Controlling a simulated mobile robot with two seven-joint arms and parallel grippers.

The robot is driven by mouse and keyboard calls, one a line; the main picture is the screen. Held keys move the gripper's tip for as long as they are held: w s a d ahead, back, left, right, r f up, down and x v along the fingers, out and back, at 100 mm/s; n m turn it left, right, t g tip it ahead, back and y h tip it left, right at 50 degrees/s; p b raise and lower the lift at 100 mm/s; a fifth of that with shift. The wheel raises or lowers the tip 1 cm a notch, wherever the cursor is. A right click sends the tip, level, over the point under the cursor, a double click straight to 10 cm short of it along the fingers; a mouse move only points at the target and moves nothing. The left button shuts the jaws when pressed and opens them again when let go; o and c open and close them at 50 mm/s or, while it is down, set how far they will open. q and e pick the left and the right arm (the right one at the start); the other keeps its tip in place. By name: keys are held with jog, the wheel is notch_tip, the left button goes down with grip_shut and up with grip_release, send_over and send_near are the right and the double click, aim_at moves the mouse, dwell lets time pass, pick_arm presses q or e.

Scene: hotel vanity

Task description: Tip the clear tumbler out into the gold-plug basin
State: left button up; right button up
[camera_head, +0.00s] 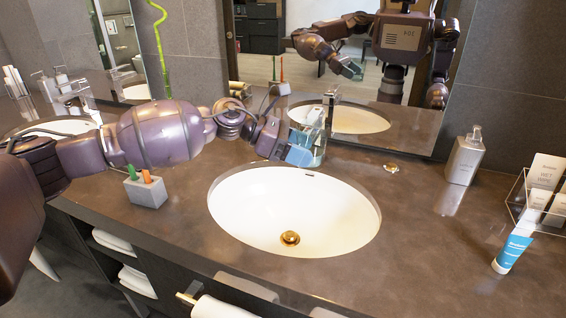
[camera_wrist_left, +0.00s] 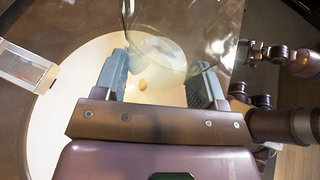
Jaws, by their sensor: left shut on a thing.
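The clear tumbler (camera_head: 318,146) is above the back edge of the white gold-plug basin (camera_head: 330,205), looking close to upright. My left gripper (camera_head: 297,153) is shut on the tumbler, its blue-grey fingers at the glass's lower part. In the left wrist view the tumbler (camera_wrist_left: 185,30) shows as clear glass at the top, between and beyond the fingers of the left gripper (camera_wrist_left: 163,80). The gold plug (camera_head: 290,238) lies at the front of the basin floor. I cannot make out what the tumbler contains. My right gripper is not in view, apart from mirror reflections.
A grey holder (camera_head: 147,191) with green and orange items stands left of the basin, below my left arm. A soap dispenser (camera_head: 464,157), a blue-white tube (camera_head: 513,247) and a wire rack (camera_head: 520,195) are at the right. The mirror (camera_head: 385,75) rises close behind the tumbler.

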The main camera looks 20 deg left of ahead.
pick_arm(q)
jog(key=w+a+f+m+t+y+b, duration=0.2)
jog(key=a+f+m+t+y, duration=0.3)
jog(key=m+t+y, duration=0.4)
jog(key=f+m+y, duration=0.1)
jog(key=m+y, duration=0.2)
jog(key=shift+w+a+f+b, duration=0.3)
jog(key=shift+f+b, duration=0.1)
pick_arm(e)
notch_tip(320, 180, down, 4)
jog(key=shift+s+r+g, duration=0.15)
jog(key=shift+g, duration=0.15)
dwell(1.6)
